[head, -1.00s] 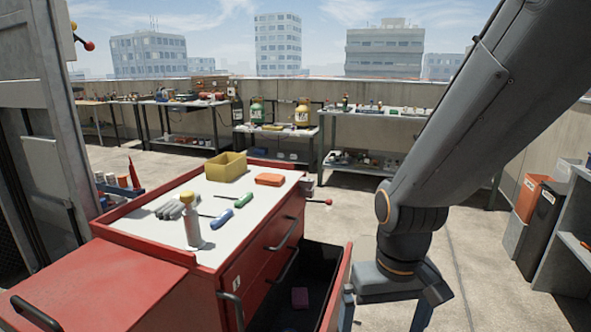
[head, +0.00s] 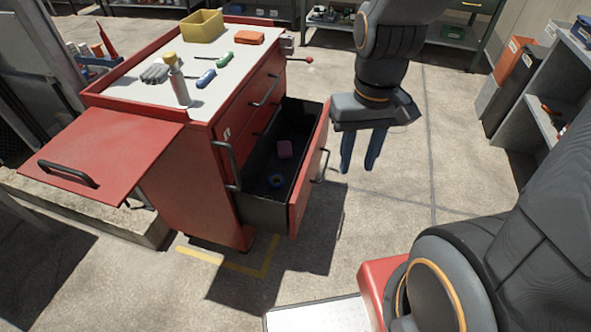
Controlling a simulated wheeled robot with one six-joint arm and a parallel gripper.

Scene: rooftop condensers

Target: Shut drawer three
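The red tool cart (head: 165,190) has one lower drawer (head: 310,175) pulled out to the right, below two shut drawer fronts. No legible number shows on the open drawer. My gripper (head: 359,165) hangs fingers down, just right of the drawer front in the picture. Its two fingers are apart with a gap between them, and nothing shows between them. I see no contact with the drawer.
The white cart top holds a yellow bin (head: 201,26), a spray bottle (head: 178,82), screwdrivers, gloves and an orange box (head: 249,38). A red side shelf (head: 105,155) juts out left. Grey shelving (head: 540,100) stands right. The floor right of my gripper is clear.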

